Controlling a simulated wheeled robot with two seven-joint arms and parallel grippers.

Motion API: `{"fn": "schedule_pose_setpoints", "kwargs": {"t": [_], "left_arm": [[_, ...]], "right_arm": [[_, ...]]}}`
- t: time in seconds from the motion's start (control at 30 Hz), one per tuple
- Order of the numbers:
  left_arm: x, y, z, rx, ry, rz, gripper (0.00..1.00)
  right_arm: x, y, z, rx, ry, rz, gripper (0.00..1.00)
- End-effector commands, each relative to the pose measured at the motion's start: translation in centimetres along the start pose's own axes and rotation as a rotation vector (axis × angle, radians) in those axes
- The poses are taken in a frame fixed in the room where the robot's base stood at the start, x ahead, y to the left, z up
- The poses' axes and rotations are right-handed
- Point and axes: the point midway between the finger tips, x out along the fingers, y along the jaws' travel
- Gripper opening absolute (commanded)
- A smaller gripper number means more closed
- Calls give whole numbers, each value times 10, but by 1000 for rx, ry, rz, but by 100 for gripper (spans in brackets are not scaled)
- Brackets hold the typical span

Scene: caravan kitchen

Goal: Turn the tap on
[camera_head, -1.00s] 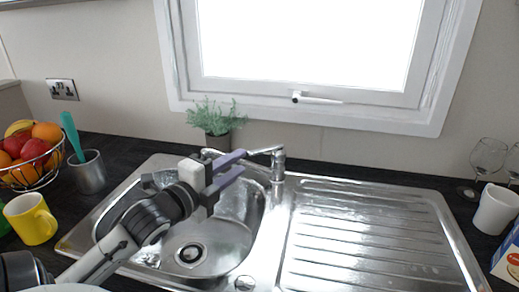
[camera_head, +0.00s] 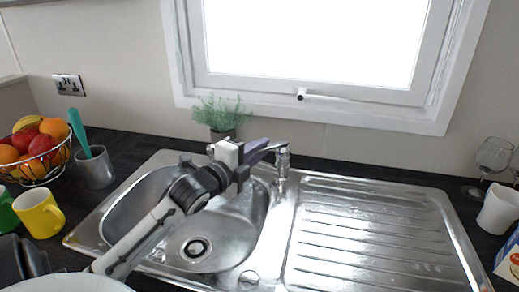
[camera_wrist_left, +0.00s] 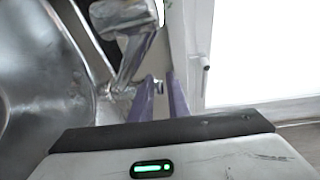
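The chrome tap (camera_head: 282,165) stands at the back of the steel sink, between the bowl and the drainer, its spout reaching left over the bowl. My left gripper (camera_head: 268,147) is at the tap's left, its purple fingers pointing at the top of the tap. In the left wrist view the tap (camera_wrist_left: 128,38) lies just beyond and left of the fingers (camera_wrist_left: 160,95). The two fingers are apart, with a small metal part of the tap showing between them; contact cannot be told. The gripper partly hides the spout in the head view. My right gripper is not in view.
A potted plant (camera_head: 219,117) stands behind the bowl, close to my left gripper. The window (camera_head: 310,95) with its handle is behind the tap. A fruit basket (camera_head: 35,155), a metal cup (camera_head: 95,170) and a yellow mug (camera_head: 38,214) stand left. The drainer (camera_head: 370,235) is clear.

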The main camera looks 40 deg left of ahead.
Motion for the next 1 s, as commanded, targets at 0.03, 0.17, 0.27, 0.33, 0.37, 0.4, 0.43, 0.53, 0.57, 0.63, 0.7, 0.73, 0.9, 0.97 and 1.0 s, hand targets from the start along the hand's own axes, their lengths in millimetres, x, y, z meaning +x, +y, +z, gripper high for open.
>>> {"fn": "schedule_pose_setpoints", "kwargs": {"t": [0.03, 0.17, 0.27, 0.33, 0.37, 0.4, 0.43, 0.53, 0.57, 0.63, 0.7, 0.73, 0.9, 0.97, 1.0], "left_arm": [[0, 0, 0, 0, 0, 0, 6], [0, 0, 0, 0, 0, 0, 0], [0, 0, 0, 0, 0, 0, 0], [0, 0, 0, 0, 0, 0, 0], [0, 0, 0, 0, 0, 0, 0], [0, 0, 0, 0, 0, 0, 0], [0, 0, 0, 0, 0, 0, 0], [0, 0, 0, 0, 0, 0, 0], [0, 0, 0, 0, 0, 0, 0], [0, 0, 0, 0, 0, 0, 0], [0, 0, 0, 0, 0, 0, 0], [0, 0, 0, 0, 0, 0, 0], [0, 0, 0, -1, 1, 0, 0], [0, 0, 0, -1, 1, 0, 0], [0, 0, 0, -1, 1, 0, 0]], "right_arm": [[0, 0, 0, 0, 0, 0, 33], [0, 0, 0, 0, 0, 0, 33], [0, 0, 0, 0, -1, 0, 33], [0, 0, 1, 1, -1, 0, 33], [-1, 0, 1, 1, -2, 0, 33], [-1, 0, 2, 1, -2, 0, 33], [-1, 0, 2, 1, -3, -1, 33], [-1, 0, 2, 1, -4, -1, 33], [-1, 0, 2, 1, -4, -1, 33], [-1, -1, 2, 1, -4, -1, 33], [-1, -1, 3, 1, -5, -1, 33], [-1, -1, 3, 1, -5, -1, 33], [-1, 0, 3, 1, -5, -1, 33], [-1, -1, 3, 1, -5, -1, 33], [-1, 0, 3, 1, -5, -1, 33]]}}
